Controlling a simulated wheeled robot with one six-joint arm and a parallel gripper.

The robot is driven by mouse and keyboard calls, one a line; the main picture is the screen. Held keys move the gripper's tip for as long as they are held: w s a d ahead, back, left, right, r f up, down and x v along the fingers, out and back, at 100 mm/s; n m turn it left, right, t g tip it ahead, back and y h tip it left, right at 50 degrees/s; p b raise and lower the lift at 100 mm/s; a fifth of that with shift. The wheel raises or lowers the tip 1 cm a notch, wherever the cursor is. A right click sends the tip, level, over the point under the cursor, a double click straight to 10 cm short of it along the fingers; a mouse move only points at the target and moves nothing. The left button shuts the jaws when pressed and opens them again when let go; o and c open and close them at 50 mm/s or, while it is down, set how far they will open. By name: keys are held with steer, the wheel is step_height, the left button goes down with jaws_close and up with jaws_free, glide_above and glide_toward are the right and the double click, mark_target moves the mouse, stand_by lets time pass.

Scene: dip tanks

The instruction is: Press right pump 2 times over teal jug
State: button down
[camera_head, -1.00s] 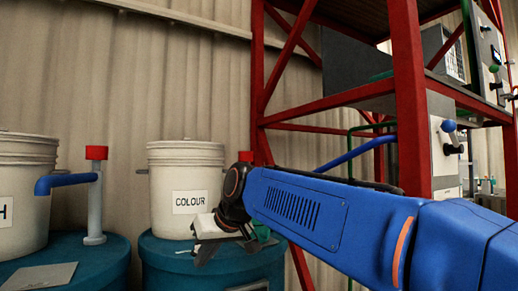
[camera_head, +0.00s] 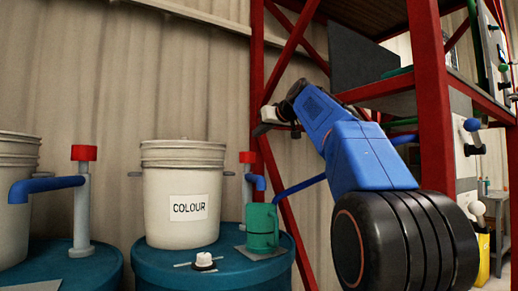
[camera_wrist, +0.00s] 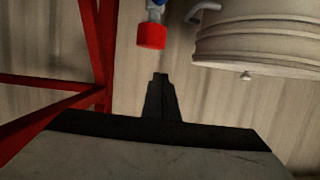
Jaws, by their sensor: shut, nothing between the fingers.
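The right pump (camera_head: 247,158) has a red cap and a blue spout. It stands on the right teal drum behind the teal jug. The teal jug (camera_head: 262,228) stands upright on a grey plate, below the spout. My gripper (camera_head: 259,131) is above the red cap, apart from it, with its fingers shut and empty. In the wrist view the picture is upside down; the red cap (camera_wrist: 151,36) lies just beyond the shut fingertips (camera_wrist: 160,77). The lower part of the pump is partly hidden by the jug in the head view.
A white COLOUR bucket (camera_head: 182,200) stands left of the right pump, with a small white knob (camera_head: 203,260) in front. Another red-capped pump (camera_head: 83,153) stands on the left drum. A red rack (camera_head: 432,130) rises on the right, close to my arm.

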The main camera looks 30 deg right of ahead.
steer(key=shift+w+d+r, duration=0.2)
steer(key=shift+d+r, duration=0.7)
steer(key=shift+d, duration=0.15)
glide_above(251, 156)
steer(key=f, duration=0.2)
steer(key=shift+w+a+f, duration=0.1)
steer(key=shift+w+f, duration=0.15)
steer(key=shift+f, duration=0.05)
steer(key=shift+s+f, duration=0.15)
steer(key=shift+f, duration=1.8)
steer(key=shift+f, duration=1.95)
